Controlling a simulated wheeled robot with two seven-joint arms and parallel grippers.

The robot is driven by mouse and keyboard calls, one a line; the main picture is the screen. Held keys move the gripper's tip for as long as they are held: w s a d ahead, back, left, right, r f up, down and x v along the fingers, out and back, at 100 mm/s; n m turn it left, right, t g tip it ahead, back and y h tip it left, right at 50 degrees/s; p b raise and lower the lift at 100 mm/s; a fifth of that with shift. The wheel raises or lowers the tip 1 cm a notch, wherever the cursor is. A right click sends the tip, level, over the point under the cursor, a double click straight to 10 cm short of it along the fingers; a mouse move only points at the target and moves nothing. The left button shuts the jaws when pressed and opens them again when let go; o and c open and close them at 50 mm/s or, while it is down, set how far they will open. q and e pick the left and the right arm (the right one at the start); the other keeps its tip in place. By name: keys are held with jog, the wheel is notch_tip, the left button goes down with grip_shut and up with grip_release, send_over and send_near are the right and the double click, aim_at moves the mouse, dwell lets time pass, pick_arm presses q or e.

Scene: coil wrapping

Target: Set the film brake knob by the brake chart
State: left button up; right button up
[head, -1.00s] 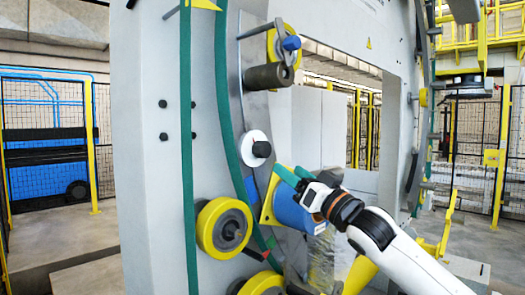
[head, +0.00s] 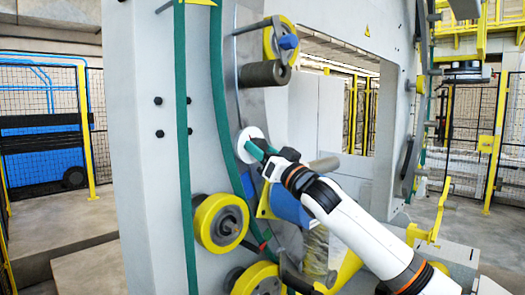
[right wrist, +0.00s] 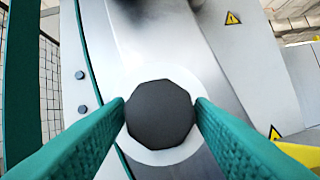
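The knob is a dark many-sided cap (right wrist: 160,114) on a white round disc (right wrist: 160,157) on the machine's grey ring; I take it for the film brake knob. In the head view the white disc (head: 244,135) shows behind my right gripper (head: 262,148), which hides the knob there. My right gripper, with green fingers, also shows in the right wrist view (right wrist: 160,112). Its fingers are apart, one on each side of the knob, their tips close to its edges; I cannot tell whether they touch it. No brake chart can be made out. My left gripper is not in view.
A yellow-rimmed roller (head: 220,222) sits below left of the gripper. A dark grey roller (head: 265,74) and a yellow wheel with a blue part (head: 281,40) are above. A blue cylinder (head: 292,208) lies just below my right gripper.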

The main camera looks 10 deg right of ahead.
jog(key=c, duration=0.7)
jog(key=shift+m, duration=0.4)
jog(key=shift+s+a+r+m+h, duration=0.1)
jog(key=shift+m+h, duration=0.85)
jog(key=shift+m, duration=0.9)
jog(key=shift+a+m+h, duration=0.1)
jog(key=shift+m+h, duration=0.8)
jog(key=shift+m, duration=1)
jog(key=shift+s+r+m+h, duration=0.1)
jog(key=shift+m+h, duration=0.85)
jog(key=shift+m, duration=0.9)
jog(key=o, duration=1)
